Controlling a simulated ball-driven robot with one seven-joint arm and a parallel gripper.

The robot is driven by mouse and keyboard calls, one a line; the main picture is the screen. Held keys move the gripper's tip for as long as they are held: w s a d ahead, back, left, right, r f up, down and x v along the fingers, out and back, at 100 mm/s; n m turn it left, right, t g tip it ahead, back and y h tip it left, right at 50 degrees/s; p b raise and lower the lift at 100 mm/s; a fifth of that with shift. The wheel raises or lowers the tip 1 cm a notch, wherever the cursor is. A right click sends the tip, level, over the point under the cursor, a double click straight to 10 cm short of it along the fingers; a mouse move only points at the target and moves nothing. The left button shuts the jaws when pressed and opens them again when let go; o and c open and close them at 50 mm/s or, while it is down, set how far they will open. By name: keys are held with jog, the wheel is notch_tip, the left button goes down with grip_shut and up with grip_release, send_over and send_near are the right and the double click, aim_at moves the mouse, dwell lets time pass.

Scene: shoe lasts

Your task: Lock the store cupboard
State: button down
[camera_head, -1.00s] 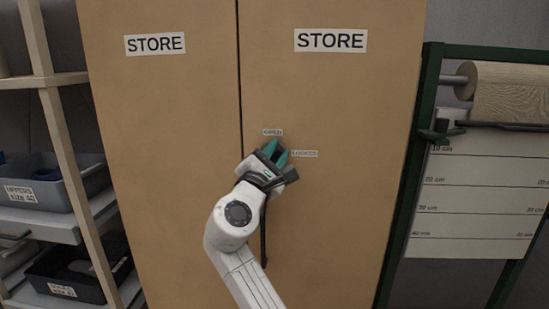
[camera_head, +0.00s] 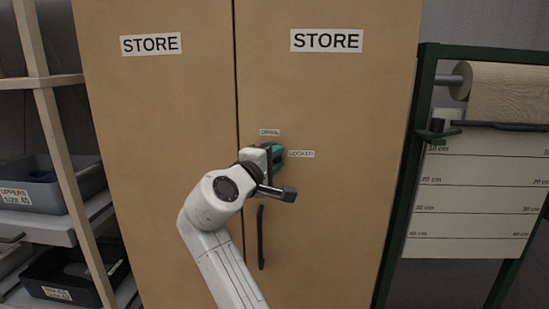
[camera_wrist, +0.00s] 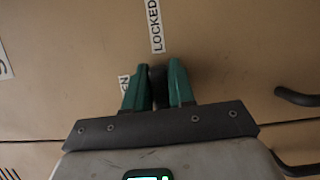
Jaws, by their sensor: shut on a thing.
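The store cupboard (camera_head: 340,210) has two tan doors, both closed, each with a STORE sign. My gripper (camera_head: 278,159) is at the right door, near the seam, with its green fingers turned to the right. In the wrist view, my gripper (camera_wrist: 160,82) is shut on a dark lock knob (camera_wrist: 158,85) between its fingers. The LOCKED label (camera_wrist: 154,25) lies straight beyond the fingertips there; in the head view the LOCKED label (camera_head: 301,154) is just right of them. A small label (camera_head: 270,132) is above the gripper. The knob is hidden in the head view.
A black door handle (camera_head: 261,238) hangs below the gripper. A shelf rack with grey bins (camera_head: 45,195) stands at the left. A green frame (camera_head: 405,200) with a paper roll (camera_head: 505,92) stands at the right. The door face around the gripper is otherwise clear.

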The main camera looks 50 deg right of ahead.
jog(key=shift+f, duration=0.1)
dwell(0.5)
jog(key=c, duration=1)
grip_release()
jog(key=shift+c, duration=0.2)
jog(key=b+v, duration=0.1)
jog(key=v, duration=0.9)
jog(key=shift+a, duration=0.4)
jog(key=shift+s, duration=0.15)
